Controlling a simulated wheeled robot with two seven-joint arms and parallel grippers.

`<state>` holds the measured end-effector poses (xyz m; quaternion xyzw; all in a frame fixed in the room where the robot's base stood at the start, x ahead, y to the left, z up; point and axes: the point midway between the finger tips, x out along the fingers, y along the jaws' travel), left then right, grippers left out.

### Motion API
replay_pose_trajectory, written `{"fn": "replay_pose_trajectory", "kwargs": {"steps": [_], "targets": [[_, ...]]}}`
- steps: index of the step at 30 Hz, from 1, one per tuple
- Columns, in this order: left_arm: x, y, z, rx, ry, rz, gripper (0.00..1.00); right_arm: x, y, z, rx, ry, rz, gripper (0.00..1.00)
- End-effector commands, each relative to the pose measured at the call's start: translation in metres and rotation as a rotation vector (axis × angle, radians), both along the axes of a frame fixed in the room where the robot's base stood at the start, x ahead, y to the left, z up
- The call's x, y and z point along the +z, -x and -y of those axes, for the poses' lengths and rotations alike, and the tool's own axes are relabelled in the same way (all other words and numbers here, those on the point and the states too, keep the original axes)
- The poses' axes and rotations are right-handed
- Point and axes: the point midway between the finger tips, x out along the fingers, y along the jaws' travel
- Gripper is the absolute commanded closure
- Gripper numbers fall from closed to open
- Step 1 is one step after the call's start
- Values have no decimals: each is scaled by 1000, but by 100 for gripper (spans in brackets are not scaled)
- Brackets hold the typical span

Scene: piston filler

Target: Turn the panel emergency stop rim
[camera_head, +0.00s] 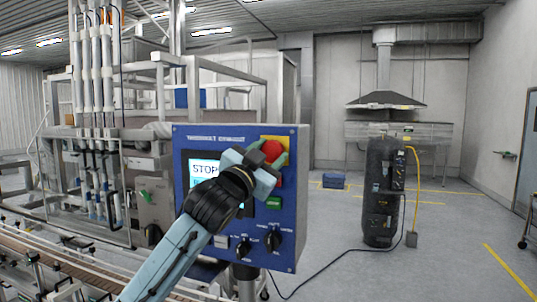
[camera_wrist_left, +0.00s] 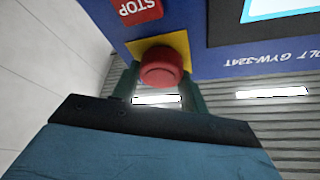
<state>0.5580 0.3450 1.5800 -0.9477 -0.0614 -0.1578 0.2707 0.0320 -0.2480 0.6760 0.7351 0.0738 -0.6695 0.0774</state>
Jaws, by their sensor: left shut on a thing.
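The red emergency stop (camera_head: 271,150) sits on a yellow plate at the upper right of the blue control panel (camera_head: 285,245). In the left wrist view the red button (camera_wrist_left: 161,66) shows between the two greenish fingers of my left gripper (camera_wrist_left: 158,82). In the head view my left gripper (camera_head: 274,158) is at the button, with its fingers on both sides of the rim. It is shut on the rim. My arm covers part of the panel's screen (camera_head: 204,168). My right gripper is not in view.
Below the stop are a green button (camera_head: 274,203) and black knobs (camera_head: 274,240). A conveyor (camera_head: 40,252) runs at the lower left. A black tank (camera_head: 381,190) with a yellow hose stands to the right. The floor between panel and tank is mostly clear, with a cable on it.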

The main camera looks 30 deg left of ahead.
Motion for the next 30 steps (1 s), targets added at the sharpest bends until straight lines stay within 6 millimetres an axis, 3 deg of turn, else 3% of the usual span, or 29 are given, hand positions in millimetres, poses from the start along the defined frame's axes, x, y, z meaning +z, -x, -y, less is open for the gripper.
{"fn": "replay_pose_trajectory", "kwargs": {"steps": [3,4,9,20,26,30], "targets": [[0,0,0,3,-3,1,79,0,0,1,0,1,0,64],[0,0,-1,3,-3,1,55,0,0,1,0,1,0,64],[0,0,0,3,-2,1,34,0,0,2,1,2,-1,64],[-2,4,0,1,-2,0,34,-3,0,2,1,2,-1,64],[-15,32,1,2,-3,2,34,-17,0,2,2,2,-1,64],[-26,62,2,2,-5,1,34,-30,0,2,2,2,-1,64]]}}
